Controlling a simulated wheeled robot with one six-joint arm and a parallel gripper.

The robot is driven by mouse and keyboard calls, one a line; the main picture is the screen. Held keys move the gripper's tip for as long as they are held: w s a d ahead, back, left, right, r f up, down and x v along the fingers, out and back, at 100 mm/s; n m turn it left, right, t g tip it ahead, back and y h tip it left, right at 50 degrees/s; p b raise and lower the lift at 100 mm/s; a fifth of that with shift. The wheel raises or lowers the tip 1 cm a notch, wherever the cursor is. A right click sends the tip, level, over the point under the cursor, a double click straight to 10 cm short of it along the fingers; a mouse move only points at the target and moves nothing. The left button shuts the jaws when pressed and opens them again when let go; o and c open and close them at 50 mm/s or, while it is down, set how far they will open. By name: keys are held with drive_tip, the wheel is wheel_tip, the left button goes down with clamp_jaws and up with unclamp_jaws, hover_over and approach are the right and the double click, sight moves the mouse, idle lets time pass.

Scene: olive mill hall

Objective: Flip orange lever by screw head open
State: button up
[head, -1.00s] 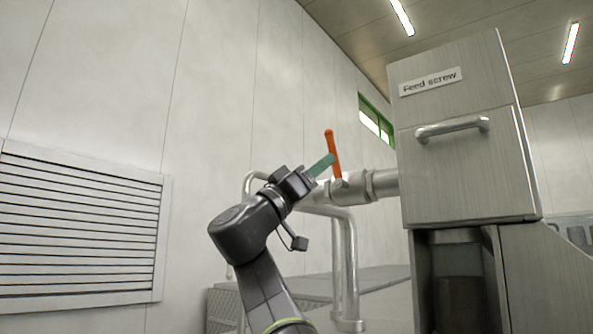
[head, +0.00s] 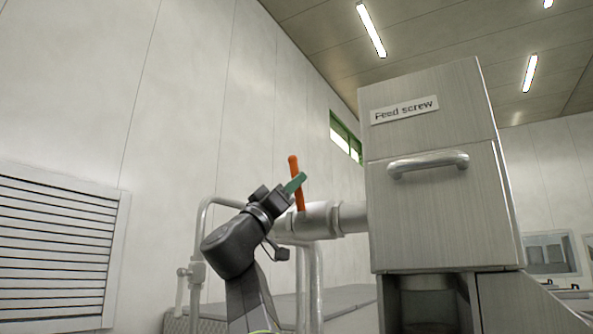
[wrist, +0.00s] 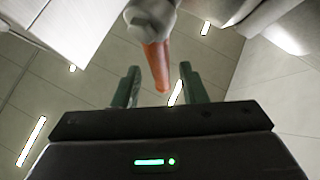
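The orange lever (head: 293,166) stands nearly upright on the steel pipe (head: 320,218) beside the box labelled Feed screw, its top tilted slightly left. In the head view my gripper (head: 296,183) reaches it from the lower left, and its green fingers overlap the lever's middle. In the wrist view the orange lever (wrist: 156,62) points down from its pale mount, between the two green fingers of my gripper (wrist: 159,72). The fingers are apart, with a gap showing on both sides of the lever. I see no clear contact.
The steel Feed screw box (head: 432,215) with a bar handle (head: 428,164) stands right of the lever. A bent pipe (head: 203,225) rises behind my arm. A louvred panel (head: 55,250) is on the left wall. The space above the lever is clear.

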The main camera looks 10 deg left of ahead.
drive_tip(key=shift+p+x, duration=0.35)
drive_tip(key=shift+x, duration=0.85)
clamp_jaws()
